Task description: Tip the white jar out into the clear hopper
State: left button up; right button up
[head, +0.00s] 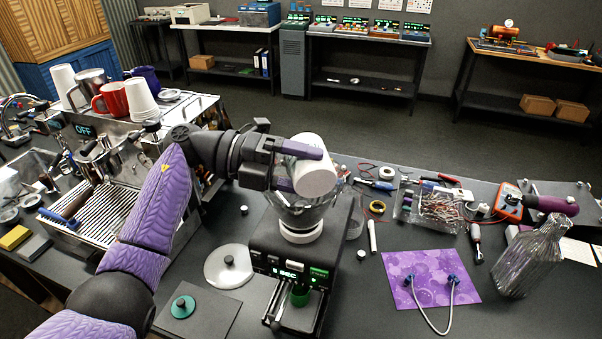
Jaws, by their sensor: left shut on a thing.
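The white jar (315,180) is in my left gripper (302,168), whose purple-padded fingers are shut around it. The jar lies tilted over on its side above the grinder, with its round white end turned toward the camera. The clear hopper (287,212) sits on top of the black grinder (300,255), directly below the jar. The jar and gripper hide part of the hopper's rim. I cannot see the jar's mouth or whether anything is falling from it. My right gripper is not in view.
An espresso machine (120,200) with cups on top stands at left. A round clear lid (229,266) lies left of the grinder. A purple mat (430,278) with a cable, a ribbed bottle (532,258), a tray of wires (440,206) and an orange meter (509,201) lie at right.

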pick_arm(q)
jog(key=shift+w+f+n, duration=0.15)
jog(key=shift+f+n, duration=0.1)
jog(key=shift+n, duration=0.25)
jog(key=shift+w+r+n+h+p, duration=0.3)
jog(key=shift+n+h, duration=0.2)
jog(key=shift+n, duration=0.3)
dwell(0.6)
jog(key=shift+w+a+r+n+g+h, duration=0.2)
jog(key=shift+r+n+g+h, duration=0.15)
jog(key=shift+n, duration=0.45)
jog(key=shift+w+a+r+n+h+p, duration=0.1)
jog(key=shift+w+r+n+h+p, duration=0.2)
jog(key=shift+r+n, duration=0.3)
jog(key=shift+w+d+r+n+h+p, duration=0.15)
jog(key=shift+r+n+p, duration=0.25)
jog(key=shift+r, duration=0.25)
jog(key=shift+w+a+r+n+h+p, duration=0.2)
jog(key=shift+w+r+n+p, duration=0.1)
jog(key=shift+r+n, duration=0.3)
dwell(0.6)
jog(key=shift+r, duration=0.1)
jog(key=shift+w+r+n+p, duration=0.1)
jog(key=shift+r+n+p, duration=0.3)
jog(key=shift+r+p, duration=0.3)
dwell(0.5)
